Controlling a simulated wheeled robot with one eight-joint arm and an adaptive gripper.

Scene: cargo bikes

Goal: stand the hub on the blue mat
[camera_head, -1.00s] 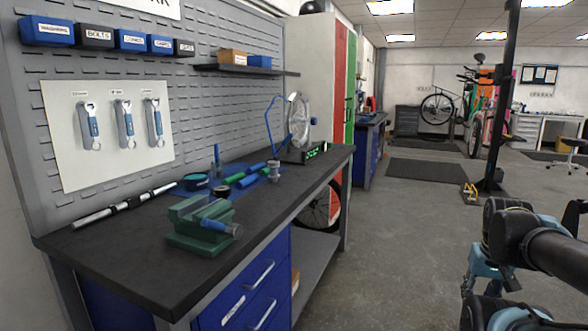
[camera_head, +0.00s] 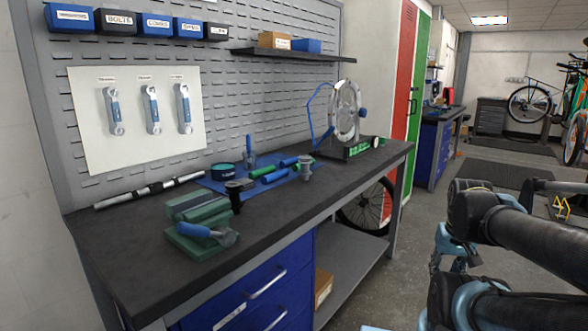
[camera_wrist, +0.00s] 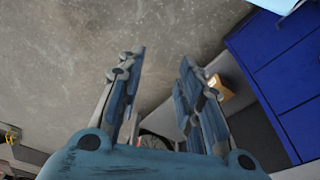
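A blue mat (camera_head: 217,186) lies on the dark workbench top, partly covered by tools. A silver, hub-like part (camera_head: 306,168) stands upright at the mat's right end; I cannot tell whether it is on the mat or just off it. A black flanged part (camera_head: 236,196) stands at the mat's front edge, behind the green vise; which of the two is the hub is unclear. My gripper (camera_wrist: 163,58) is open and empty in the wrist view, over the floor and away from the bench top. Its fingertips are not clear in the head view.
Blue and green grips (camera_head: 275,176), a teal tape roll (camera_head: 222,171) and a wheel stand (camera_head: 350,120) crowd the mat area. A silver bar (camera_head: 150,191) lies left.

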